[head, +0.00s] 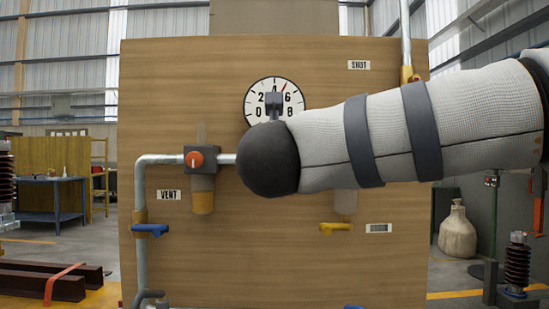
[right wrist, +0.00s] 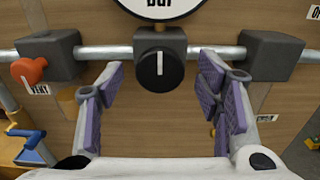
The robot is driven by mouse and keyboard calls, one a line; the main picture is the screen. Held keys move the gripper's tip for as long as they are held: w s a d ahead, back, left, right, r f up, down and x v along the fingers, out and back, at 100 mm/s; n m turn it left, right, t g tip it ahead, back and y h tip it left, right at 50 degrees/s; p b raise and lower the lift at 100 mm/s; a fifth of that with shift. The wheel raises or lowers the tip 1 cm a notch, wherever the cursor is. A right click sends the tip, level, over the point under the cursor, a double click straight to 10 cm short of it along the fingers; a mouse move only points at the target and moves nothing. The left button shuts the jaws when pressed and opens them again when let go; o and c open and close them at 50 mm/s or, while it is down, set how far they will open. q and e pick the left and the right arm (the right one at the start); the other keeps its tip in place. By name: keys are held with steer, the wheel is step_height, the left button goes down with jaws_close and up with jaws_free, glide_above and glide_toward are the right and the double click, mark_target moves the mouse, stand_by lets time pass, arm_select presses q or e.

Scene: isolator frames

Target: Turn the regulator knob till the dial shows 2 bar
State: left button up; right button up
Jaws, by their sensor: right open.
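The regulator knob (right wrist: 160,70) is black and round with a white mark pointing up. It sits on a grey block on a pipe; in the head view my right arm hides it. The dial (head: 291,100) is white and round; its red needle points up and right, roughly between 4 and 6. Its lower part is partly covered. Only the dial's bottom edge (right wrist: 150,9) shows in the right wrist view. My right gripper (right wrist: 162,78) is open, its purple-padded fingers on either side of the knob with gaps. My left gripper is not in view.
In the right wrist view, grey blocks (right wrist: 271,56) flank the knob. A sack (head: 457,235) stands at right.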

steer(key=shift+w, duration=0.85)
steer(key=shift+c, duration=0.3)
steer(key=c, duration=1)
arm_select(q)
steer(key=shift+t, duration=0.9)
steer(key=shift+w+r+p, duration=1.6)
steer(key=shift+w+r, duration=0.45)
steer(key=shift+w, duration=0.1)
arm_select(e)
steer(key=shift+a+f+n, duration=0.1)
steer(key=shift+n, duration=5.15)
steer(key=shift+a+f+n, duration=0.1)
steer(key=shift+n, duration=5.15)
steer(key=shift+c, duration=0.2)
steer(key=shift+n, duration=0.3)
